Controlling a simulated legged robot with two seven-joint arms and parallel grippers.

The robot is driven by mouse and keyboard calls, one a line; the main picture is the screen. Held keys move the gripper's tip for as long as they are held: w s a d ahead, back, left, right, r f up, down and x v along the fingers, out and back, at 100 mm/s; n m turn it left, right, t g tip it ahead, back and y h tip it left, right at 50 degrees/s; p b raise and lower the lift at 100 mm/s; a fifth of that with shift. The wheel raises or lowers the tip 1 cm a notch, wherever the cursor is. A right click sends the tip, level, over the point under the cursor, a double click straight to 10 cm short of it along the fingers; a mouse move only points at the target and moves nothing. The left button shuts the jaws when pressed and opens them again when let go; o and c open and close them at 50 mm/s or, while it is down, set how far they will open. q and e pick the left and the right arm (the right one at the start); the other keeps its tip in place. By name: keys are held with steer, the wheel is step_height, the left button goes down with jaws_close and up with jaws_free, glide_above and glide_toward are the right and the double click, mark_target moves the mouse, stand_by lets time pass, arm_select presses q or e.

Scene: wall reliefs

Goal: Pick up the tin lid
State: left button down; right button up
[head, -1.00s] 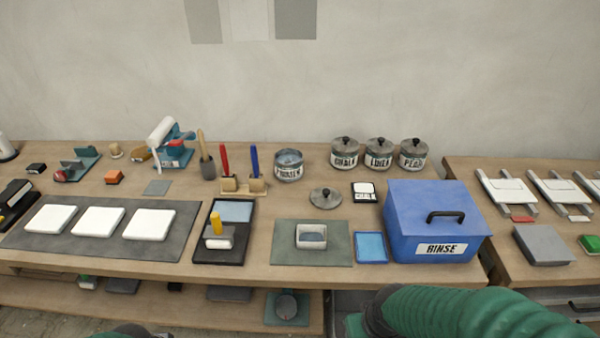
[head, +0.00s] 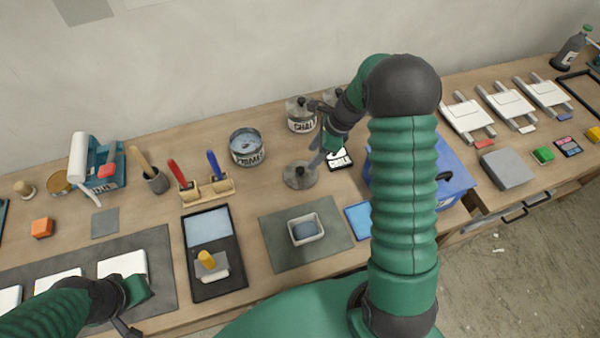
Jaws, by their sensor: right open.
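The tin lid (head: 298,176), a round grey disc with a dark knob, lies flat on the wooden bench. An open, lidless tin (head: 247,148) with a lettered label stands behind it to the left. My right gripper (head: 316,136) is open and empty, just behind and above the lid. One finger overlaps the lid's right edge in the picture; I cannot tell whether it touches. My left gripper (head: 128,310) is at the lower left by the white tiles, partly cut off by the frame, its jaws unclear.
A lidded labelled tin (head: 301,118) stands behind my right gripper. My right arm hides part of the blue box (head: 456,180) and other tins. A small white dish (head: 306,229) sits on a grey mat in front of the lid. Brush holder (head: 207,188) stands left.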

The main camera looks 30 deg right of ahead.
glide_above(302, 169)
steer(key=d, duration=0.1)
steer(key=f, duration=0.4)
steer(key=shift+d+f, duration=0.2)
steer(key=shift+f, duration=0.15)
steer(key=f, duration=0.2)
steer(key=f+p, duration=0.1)
steer(key=shift+s+a+f, duration=0.2)
steer(key=shift+s+f, duration=0.05)
steer(key=shift+a+f, duration=0.1)
steer(key=shift+f, duration=0.1)
steer(key=shift+w+a, duration=0.25)
steer(key=shift+a, duration=0.15)
steer(key=shift+w+a, duration=0.1)
steer(key=shift+a, duration=0.15)
steer(key=c, duration=0.4)
steer(key=shift+d, duration=0.1)
steer(key=c, duration=0.5)
steer(key=shift+d, duration=0.15)
jaws_close()
arm_select(q)
steer(key=shift+w+d+r, duration=0.3)
steer(key=shift+w+r, duration=0.1)
steer(key=shift+w, duration=0.25)
arm_select(e)
steer(key=shift+d, duration=0.15)
